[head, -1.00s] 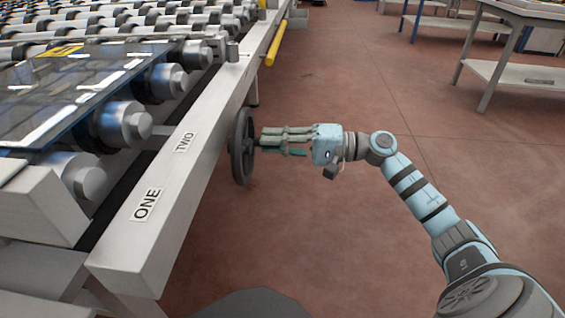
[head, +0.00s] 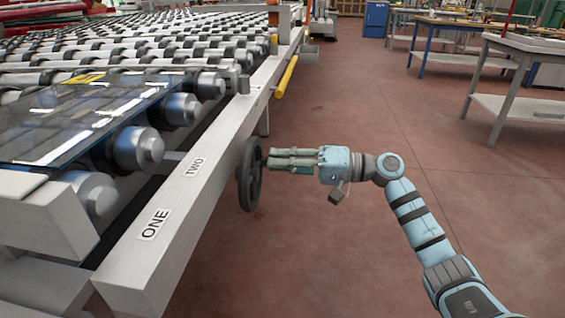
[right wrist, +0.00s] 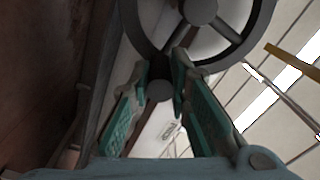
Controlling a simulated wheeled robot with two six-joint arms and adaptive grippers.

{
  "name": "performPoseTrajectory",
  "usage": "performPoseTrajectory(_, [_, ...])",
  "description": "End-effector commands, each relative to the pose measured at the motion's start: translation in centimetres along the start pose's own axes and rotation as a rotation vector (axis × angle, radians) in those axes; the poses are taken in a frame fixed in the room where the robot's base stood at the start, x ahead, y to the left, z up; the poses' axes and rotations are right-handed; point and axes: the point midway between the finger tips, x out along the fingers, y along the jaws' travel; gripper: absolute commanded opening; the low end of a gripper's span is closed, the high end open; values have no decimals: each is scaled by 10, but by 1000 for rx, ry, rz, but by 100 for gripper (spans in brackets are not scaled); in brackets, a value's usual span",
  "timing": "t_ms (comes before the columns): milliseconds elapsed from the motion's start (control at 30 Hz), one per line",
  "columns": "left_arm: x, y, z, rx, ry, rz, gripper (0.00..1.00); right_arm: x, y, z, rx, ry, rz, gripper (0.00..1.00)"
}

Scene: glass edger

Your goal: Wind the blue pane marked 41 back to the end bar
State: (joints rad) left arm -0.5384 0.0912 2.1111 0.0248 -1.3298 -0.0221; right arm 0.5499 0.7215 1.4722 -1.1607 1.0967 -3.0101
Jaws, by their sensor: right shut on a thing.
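The dark glass pane (head: 75,125) with blue edges lies flat on the rollers at the left in the head view. A yellow mark (head: 85,78) is near its far edge; its number is unreadable. A pale block (head: 40,212) stands close to the pane's near edge; whether it is the end bar is unclear. My right gripper (head: 268,160) is at the handwheel (head: 248,190) on the frame's side. In the right wrist view, its fingers are either side of the round grip (right wrist: 159,91) near the wheel's rim (right wrist: 262,30), shut on it. My left gripper is out of view.
A yellow bar (head: 286,77) runs along the frame beyond the wheel. Workbenches (head: 515,75) stand at the back right. The red floor right of the machine is clear.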

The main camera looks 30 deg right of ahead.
Motion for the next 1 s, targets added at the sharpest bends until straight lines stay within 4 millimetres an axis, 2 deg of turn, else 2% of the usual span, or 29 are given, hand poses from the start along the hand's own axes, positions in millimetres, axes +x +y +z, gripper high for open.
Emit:
performPoseTrajectory(33, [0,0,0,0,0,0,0,0,-1,0,1,1,-3,0])
performPoseTrajectory(67, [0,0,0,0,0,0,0,0,-1,0,1,1,-3,20])
performPoseTrajectory(100, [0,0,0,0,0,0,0,0,-1,0,1,0,-3,27])
performPoseTrajectory(167, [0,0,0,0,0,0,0,0,-1,0,1,0,-4,36])
performPoseTrajectory(200, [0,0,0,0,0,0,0,0,-1,0,1,0,-4,38])
performPoseTrajectory(567, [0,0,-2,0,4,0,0,-1,-4,-2,-1,2,-3,38])
performPoseTrajectory(667, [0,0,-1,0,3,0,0,-1,-19,-8,-5,2,-4,38])
performPoseTrajectory(900, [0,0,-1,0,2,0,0,-1,-75,-32,-5,2,-5,38])
performPoseTrajectory(1000, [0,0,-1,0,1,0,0,-1,-89,-38,-3,2,-5,38])
